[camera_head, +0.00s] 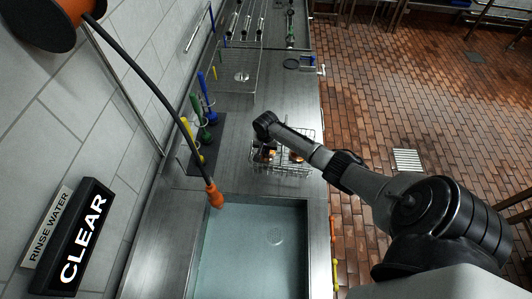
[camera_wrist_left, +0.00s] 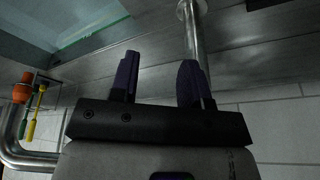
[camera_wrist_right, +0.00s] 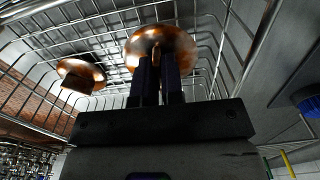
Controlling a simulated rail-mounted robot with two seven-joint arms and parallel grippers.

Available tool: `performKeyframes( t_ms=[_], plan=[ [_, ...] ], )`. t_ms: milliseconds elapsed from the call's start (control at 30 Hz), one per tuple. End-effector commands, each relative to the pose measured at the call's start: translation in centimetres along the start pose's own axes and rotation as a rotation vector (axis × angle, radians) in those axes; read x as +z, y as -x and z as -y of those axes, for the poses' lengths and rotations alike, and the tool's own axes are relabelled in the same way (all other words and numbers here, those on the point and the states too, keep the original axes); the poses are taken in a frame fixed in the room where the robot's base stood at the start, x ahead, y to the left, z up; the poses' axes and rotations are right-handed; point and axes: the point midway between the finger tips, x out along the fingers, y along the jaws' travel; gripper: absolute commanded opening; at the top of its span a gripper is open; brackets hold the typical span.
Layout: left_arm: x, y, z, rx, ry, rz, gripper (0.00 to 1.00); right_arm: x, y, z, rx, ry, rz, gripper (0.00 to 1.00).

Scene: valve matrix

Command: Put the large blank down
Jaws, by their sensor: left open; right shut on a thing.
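My right gripper (camera_wrist_right: 158,78) is shut on a copper-coloured round blank (camera_wrist_right: 168,44), which looks like the large blank, in the right wrist view. The fingers grip it from below in that picture, and wire basket bars surround it. A second copper blank (camera_wrist_right: 80,74) sits apart to the left, among the bars. In the head view my right arm reaches over the wire basket (camera_head: 296,170); its fingers are hard to make out. Whether the held blank touches the basket floor I cannot tell. My left gripper (camera_wrist_left: 158,72) is open and empty in the left wrist view.
A water-filled sink (camera_head: 250,250) lies in front of the basket, with an orange-tipped hose (camera_head: 215,196) hanging over its far left corner. A rack of coloured-handled tools (camera_head: 203,125) stands left of the basket. Bare steel counter (camera_head: 245,105) lies behind it.

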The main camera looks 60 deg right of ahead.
Motion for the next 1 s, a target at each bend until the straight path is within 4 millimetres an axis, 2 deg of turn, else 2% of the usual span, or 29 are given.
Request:
performKeyframes(
  t_ms=[100,200,700,733,967,1000],
  plan=[
    [0.1,-0.2,-0.1,0.003,0.003,0.0,0.43,0.0,-1.7,0.0,0.001,-0.001,0.001,0.0],
    [0.1,-0.3,-0.2,0.005,0.007,-0.001,0.43,0.0,-2.6,0.0,0.0,0.0,0.0,0.0],
    [0.1,-0.5,-0.3,0.008,0.01,-0.001,0.43,0.0,-3.4,0.0,0.0,0.0,0.0,0.0],
    [0.1,-0.4,-0.3,0.008,0.01,-0.001,0.43,0.0,-3.3,0.0,0.0,0.001,0.0,0.11],
    [0.1,-0.4,-0.1,0.002,0.003,0.0,0.43,0.0,-3.3,0.0,0.0,0.001,0.0,0.33],
    [0.1,-0.4,-0.1,0.001,0.001,0.0,0.43,0.0,-3.3,0.0,0.0,0.001,0.0,0.34]
  ],
)
